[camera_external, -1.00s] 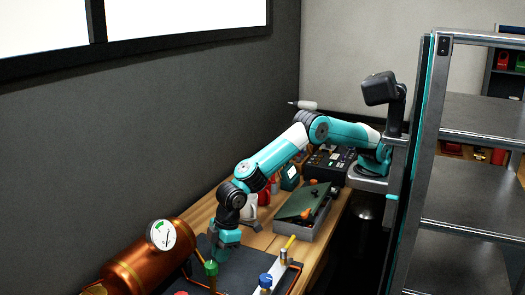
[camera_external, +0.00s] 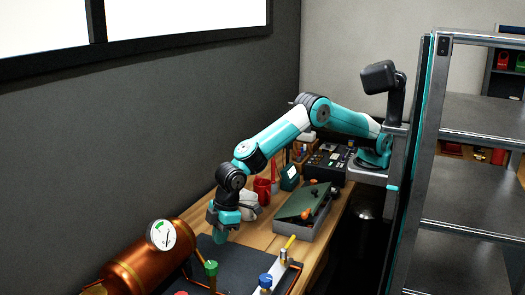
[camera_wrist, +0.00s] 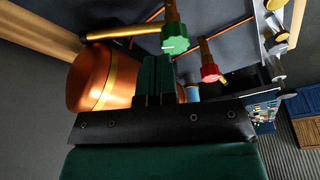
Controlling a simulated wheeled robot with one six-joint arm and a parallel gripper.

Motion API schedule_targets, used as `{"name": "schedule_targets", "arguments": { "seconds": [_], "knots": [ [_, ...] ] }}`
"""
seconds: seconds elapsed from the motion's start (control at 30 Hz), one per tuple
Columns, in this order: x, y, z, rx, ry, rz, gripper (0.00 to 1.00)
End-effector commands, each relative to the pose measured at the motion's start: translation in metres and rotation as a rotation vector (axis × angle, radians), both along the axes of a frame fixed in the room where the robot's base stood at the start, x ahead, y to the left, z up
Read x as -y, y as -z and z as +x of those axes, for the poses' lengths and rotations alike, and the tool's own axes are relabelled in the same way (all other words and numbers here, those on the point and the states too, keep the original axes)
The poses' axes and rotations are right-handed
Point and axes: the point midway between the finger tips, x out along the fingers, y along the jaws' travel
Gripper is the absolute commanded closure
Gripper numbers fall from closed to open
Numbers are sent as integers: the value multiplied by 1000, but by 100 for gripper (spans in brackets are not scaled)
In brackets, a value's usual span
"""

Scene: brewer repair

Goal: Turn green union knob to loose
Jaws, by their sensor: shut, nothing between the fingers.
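The green union knob (camera_external: 211,268) stands on a copper pipe at the front of the bench, just right of the copper tank. In the wrist view the green knob (camera_wrist: 174,38) shows a small white mark on its face, beyond my fingertips and a little to their right. My gripper (camera_external: 220,237) hangs above and behind the knob, apart from it. In the wrist view the green fingers of my gripper (camera_wrist: 156,60) are together and hold nothing. I cannot tell from these views how loose the knob is.
The copper tank (camera_external: 137,266) with a round gauge (camera_external: 162,234) lies left of the knob. A blue knob (camera_external: 265,280) stands to the right. A red knob (camera_wrist: 210,73) is near the green one. A toolbox with a green lid (camera_external: 300,204) sits farther back.

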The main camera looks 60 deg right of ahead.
Motion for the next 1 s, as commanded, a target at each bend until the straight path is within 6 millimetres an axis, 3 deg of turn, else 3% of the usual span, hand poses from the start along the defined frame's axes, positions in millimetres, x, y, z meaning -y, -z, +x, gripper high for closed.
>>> {"name": "schedule_targets", "arguments": {
  "seconds": [0.17,0.43,0.67,1.0],
  "knots": [
    [-1,-1,-1,0,-1,1,100],
    [-18,-11,-21,1,-1,1,100],
    [-17,7,-20,0,-1,0,100],
    [-17,52,-20,0,-1,1,100]
  ]
}}
